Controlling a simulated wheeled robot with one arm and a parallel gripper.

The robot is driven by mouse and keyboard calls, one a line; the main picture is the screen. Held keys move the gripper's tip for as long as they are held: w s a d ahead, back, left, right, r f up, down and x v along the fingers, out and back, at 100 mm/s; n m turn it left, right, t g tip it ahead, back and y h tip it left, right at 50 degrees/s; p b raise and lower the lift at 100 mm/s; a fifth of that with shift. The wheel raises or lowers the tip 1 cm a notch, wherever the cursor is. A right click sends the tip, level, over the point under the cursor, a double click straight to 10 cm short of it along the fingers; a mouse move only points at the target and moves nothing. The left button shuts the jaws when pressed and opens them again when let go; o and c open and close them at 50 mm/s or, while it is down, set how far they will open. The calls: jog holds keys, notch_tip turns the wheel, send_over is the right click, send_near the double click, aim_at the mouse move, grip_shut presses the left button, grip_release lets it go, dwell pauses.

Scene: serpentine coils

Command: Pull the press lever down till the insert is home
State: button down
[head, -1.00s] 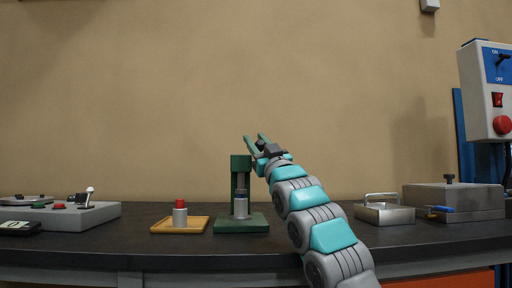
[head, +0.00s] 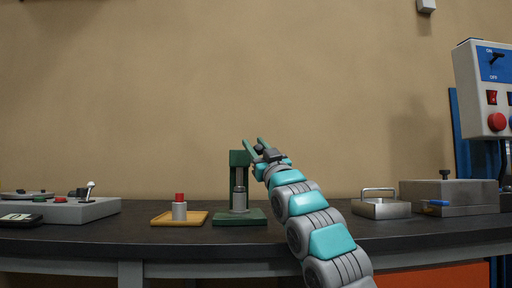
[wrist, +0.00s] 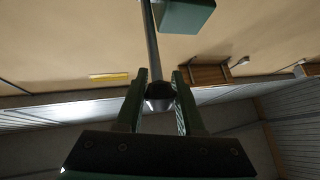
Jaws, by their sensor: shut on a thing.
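The green press (head: 240,159) stands on its green base (head: 226,219) at mid-bench. Its grey ram (head: 239,177) reaches down to a grey cylinder (head: 239,203) on the base. The insert and its seat are too small to tell apart there. In the wrist view, my gripper's green fingers (wrist: 159,78) are shut on the lever's black knob (wrist: 159,92). The lever's thin rod (wrist: 151,45) runs from the knob towards the green press head (wrist: 185,14).
A yellow tray (head: 160,219) with a red-topped grey cylinder (head: 179,210) lies left of the press. A grey control box (head: 85,211) is at the far left. A metal handled box (head: 381,209) and a larger grey box (head: 465,196) stand right of my arm.

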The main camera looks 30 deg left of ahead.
aim_at(258, 153)
jog(key=shift+s+a+r, duration=0.1)
jog(key=shift+s+a, duration=0.1)
jog(key=shift+s, duration=0.15)
jog(key=c, duration=0.6)
grip_release()
jog(key=shift+w, duration=0.1)
jog(key=shift+d, duration=0.15)
jog(key=shift+s+d+f+b, duration=0.25)
jog(key=shift+d+f+b, duration=0.1)
jog(key=shift+f, duration=0.15)
jog(key=shift+v, duration=1.45)
jog(key=shift+s+d+f, duration=0.35)
jog(key=shift+d, duration=0.2)
jog(key=shift+v, duration=1)
